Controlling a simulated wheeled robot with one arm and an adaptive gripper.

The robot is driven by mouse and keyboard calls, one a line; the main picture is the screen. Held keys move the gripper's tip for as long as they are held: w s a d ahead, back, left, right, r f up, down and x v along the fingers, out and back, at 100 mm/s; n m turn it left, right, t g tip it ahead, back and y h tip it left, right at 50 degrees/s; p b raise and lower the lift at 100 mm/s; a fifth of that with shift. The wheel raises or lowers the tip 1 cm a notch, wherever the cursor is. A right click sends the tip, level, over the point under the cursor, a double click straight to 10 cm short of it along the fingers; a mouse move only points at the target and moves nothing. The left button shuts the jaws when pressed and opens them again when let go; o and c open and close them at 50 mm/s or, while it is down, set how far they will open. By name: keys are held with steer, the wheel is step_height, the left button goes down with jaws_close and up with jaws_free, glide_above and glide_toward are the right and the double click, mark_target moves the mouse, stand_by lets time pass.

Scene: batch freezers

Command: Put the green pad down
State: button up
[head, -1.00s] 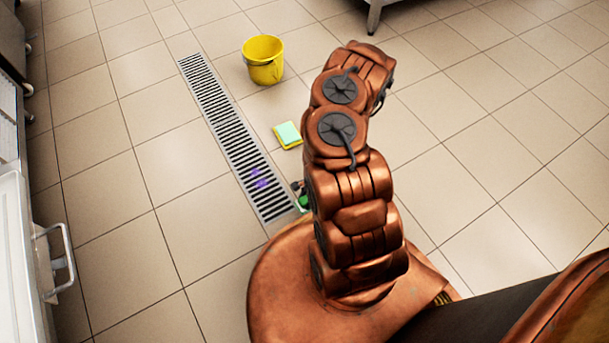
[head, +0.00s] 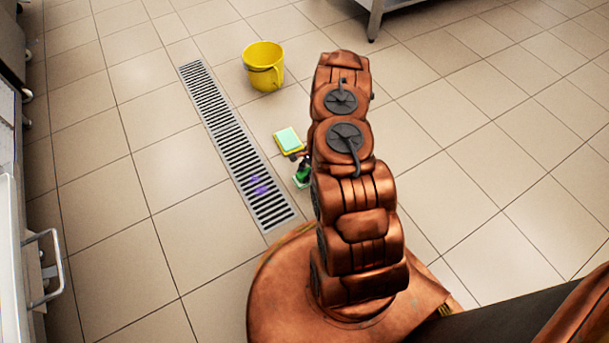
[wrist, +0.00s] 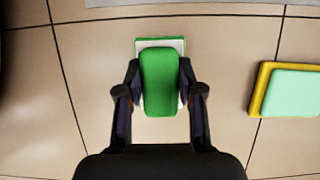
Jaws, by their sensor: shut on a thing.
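The green pad (wrist: 160,82) is between the two fingers of my gripper (wrist: 160,90) in the wrist view, and the gripper is shut on it. A pale layer with a green edge shows around and beneath the pad. In the head view the green pad (head: 302,179) shows just left of my arm, over the floor tiles. My gripper (head: 304,166) is mostly hidden behind my arm there. I cannot tell whether the pad touches the floor.
A yellow pad with a mint-green top (head: 288,140) lies on the floor close by; it is right of my gripper in the wrist view (wrist: 290,92). A yellow bucket (head: 263,68) stands farther back. A floor drain grate (head: 232,140) runs along the left. Tiles between are bare.

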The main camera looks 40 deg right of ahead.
mark_target(304, 174)
steer(key=shift+w+d+f, duration=0.15)
steer(key=shift+w+d, duration=0.4)
steer(key=shift+w, duration=0.25)
steer(key=shift+a+f+b, duration=0.1)
steer(key=shift+f+b, duration=0.9)
steer(key=shift+f, duration=0.65)
steer(key=shift+f, duration=0.1)
steer(key=o, duration=1)
